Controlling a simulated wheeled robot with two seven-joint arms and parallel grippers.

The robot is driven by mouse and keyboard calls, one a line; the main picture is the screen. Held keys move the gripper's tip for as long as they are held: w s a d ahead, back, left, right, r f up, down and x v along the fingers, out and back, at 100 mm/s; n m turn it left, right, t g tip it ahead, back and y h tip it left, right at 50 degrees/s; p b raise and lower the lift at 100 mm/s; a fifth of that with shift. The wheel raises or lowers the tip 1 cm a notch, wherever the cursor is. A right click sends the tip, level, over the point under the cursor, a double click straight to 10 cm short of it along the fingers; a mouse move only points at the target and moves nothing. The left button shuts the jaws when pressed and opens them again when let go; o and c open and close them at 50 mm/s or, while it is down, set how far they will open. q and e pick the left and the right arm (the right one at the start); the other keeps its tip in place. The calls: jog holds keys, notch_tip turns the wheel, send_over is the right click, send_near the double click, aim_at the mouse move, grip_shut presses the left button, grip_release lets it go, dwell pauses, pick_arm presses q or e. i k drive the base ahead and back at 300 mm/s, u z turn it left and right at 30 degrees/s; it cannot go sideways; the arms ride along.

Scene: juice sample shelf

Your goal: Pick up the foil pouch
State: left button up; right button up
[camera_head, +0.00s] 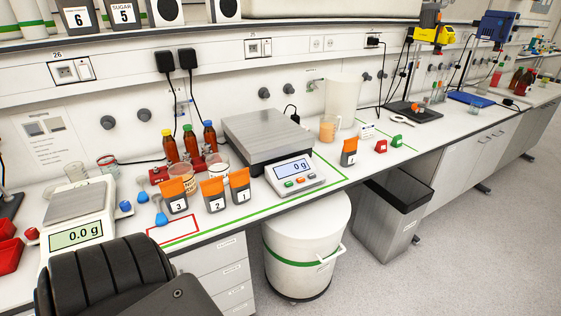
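Several small upright packets with orange tops and white number labels look like pouches, but I cannot tell which is the foil pouch. The packet marked 3 (174,195), the packet marked 2 (213,195) and the packet marked 1 (240,187) stand in a row near the bench's front edge, before the large balance. Another orange-topped packet (349,152) stands alone farther right. A black ribbed part of my own arm fills the lower left. It shows no fingertips, and neither gripper can be made out. No packet is held.
A large balance (268,138) stands behind the packets, with brown bottles at its left. A small white balance (78,215) stands at left.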

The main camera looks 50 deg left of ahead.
aim_at(240, 180)
jog(key=i, duration=3.25)
jog(key=u, duration=3)
